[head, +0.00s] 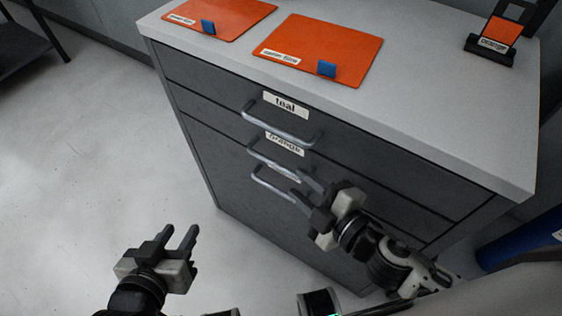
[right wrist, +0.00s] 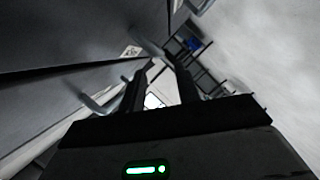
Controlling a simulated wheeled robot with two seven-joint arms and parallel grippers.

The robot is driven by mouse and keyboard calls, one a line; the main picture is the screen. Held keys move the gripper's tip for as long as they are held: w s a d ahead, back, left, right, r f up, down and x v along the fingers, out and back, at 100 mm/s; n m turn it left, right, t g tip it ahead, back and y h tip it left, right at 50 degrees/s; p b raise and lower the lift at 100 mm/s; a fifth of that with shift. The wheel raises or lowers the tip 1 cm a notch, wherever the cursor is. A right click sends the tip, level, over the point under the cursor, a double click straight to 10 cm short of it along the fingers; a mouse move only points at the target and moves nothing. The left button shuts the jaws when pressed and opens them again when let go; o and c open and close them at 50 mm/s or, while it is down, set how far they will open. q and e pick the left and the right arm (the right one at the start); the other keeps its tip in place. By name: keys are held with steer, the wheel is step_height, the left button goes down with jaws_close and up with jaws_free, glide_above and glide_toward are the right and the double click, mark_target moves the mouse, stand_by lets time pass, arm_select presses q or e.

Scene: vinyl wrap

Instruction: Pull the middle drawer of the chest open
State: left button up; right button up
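The dark grey chest (head: 215,135) has a pale top and three stacked drawers with bar handles. All drawers look shut. The middle drawer has an "orange" label (head: 285,144) and a middle handle (head: 262,157). My right gripper (head: 297,184) is open in front of the drawers, its fingertips close to the right end of the middle handle and near the bottom handle (head: 265,185). I cannot tell whether they touch. In the right wrist view a handle (right wrist: 148,42) lies just beyond the open fingers.
The top drawer has a "teal" label (head: 286,104) and a top handle (head: 275,127). Orange sheets (head: 320,45) with blue blocks (head: 327,68) and a small stand (head: 490,48) rest on the top. A blue roll (head: 525,240) is at right.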

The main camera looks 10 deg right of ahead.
mark_target(281, 169)
steer(key=x, duration=0.7)
steer(key=shift+w+p, duration=0.1)
steer(key=shift+p, duration=0.2)
jaws_close()
